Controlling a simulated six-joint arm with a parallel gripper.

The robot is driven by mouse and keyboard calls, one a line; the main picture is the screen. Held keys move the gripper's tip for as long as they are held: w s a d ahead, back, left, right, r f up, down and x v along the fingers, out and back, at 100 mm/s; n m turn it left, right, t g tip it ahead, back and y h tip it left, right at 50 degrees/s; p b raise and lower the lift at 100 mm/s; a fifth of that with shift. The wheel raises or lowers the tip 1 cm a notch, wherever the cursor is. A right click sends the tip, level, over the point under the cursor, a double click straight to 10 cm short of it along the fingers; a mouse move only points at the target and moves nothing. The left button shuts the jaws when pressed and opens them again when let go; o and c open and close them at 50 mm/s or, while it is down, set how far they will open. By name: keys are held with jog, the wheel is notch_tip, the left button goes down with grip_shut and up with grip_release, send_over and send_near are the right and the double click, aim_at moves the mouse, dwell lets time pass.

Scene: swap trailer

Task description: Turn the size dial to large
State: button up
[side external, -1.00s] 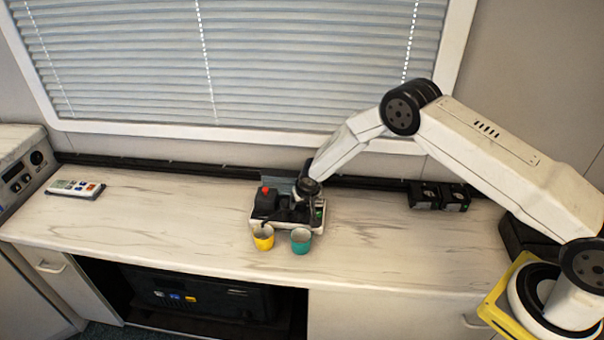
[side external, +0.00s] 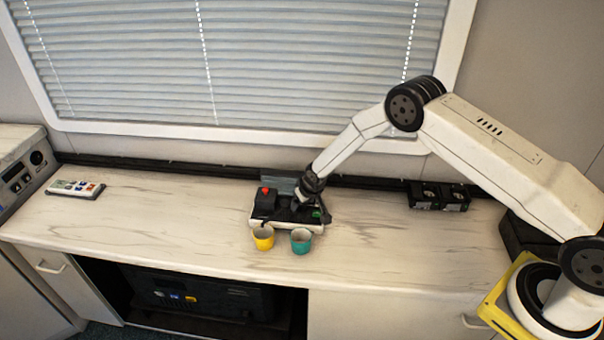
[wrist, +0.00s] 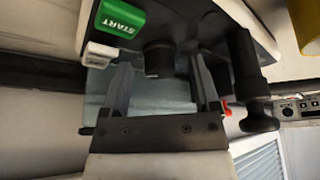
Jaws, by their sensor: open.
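A coffee machine (side external: 287,226) with a white edge and dark top stands mid-counter. In the wrist view its underside-up panel shows a dark round dial (wrist: 158,58) with a small pale mark. A green START button (wrist: 118,18) and a small white block (wrist: 103,52) sit to the dial's left. My gripper (wrist: 161,66) is open, with one finger on each side of the dial and visible gaps between. In the side view my gripper (side external: 300,205) is over the machine's right part and hides the dial. The dial's size labels cannot be read.
A yellow cup (side external: 263,239) and a teal cup (side external: 301,243) stand in front of the machine. A black handle (wrist: 245,75) projects beside my right finger. Black boxes (side external: 438,197) stand right; a keypad device (side external: 75,188) lies left. The counter between is clear.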

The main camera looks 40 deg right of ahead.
jog(key=shift+n+y, duration=0.8)
jog(key=shift+n, duration=1.2)
jog(key=shift+r, duration=0.2)
jog(key=s+r+m+g, duration=0.1)
jog(key=s+r+m, duration=0.1)
jog(key=s+r, duration=1.8)
jog(key=shift+s+d+r+h, duration=0.35)
jog(key=shift+d+r+h, duration=0.1)
jog(key=shift+r, duration=0.3)
jog(key=shift+s, duration=0.1)
jog(key=s+r+m, duration=0.1)
jog(key=s+r, duration=0.1)
jog(key=s, duration=0.8)
jog(key=shift+d+g, duration=0.25)
jog(key=shift+g, duration=0.15)
